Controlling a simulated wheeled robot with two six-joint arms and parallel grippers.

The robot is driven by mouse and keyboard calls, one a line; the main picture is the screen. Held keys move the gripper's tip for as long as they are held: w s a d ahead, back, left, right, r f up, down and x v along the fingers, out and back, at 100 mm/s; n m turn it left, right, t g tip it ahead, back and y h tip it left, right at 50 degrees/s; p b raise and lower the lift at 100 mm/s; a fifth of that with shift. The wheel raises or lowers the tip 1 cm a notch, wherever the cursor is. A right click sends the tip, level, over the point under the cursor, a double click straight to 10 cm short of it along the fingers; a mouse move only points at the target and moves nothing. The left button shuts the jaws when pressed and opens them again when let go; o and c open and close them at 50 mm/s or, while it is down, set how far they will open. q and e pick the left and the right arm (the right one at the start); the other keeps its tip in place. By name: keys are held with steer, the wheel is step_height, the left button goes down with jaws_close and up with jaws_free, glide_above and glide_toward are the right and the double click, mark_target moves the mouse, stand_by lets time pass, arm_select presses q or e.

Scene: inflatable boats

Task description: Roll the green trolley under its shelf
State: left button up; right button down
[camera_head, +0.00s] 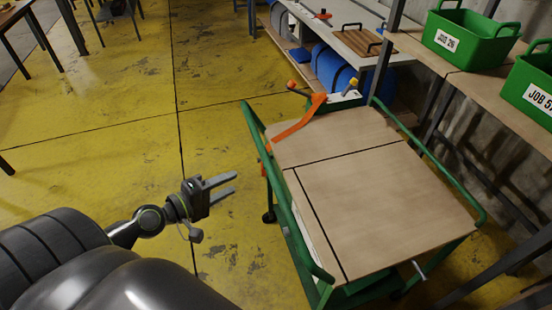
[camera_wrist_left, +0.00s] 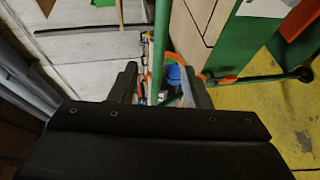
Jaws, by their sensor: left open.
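The green trolley (camera_head: 360,205) stands on the yellow floor right of centre, with a pale wooden top and green tube rails. An orange strap-like piece lies across its far left corner. My left gripper (camera_head: 235,182) is open and empty, left of the trolley, its fingers pointing at the trolley's left side with a gap between. In the left wrist view, a green tube (camera_wrist_left: 161,50) appears between the open fingers (camera_wrist_left: 160,88), beyond them. The wooden shelf (camera_head: 492,95) runs along the wall at the right. My right gripper is not in view.
Green crates (camera_head: 468,38) with job labels stand on the shelf. Dark posts hold it up. A bench (camera_head: 350,42) with blue drums (camera_head: 333,68) under it stands behind the trolley. Tables are at the far left. The yellow floor (camera_head: 120,150) left of the trolley is clear.

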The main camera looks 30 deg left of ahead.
mark_target(265, 167)
arm_select(q)
steer(key=p+x, duration=0.4)
steer(key=x, duration=1)
steer(key=shift+w, duration=0.15)
steer(key=shift+w+d+f, duration=0.25)
steer(key=shift+w, duration=0.4)
jaws_close()
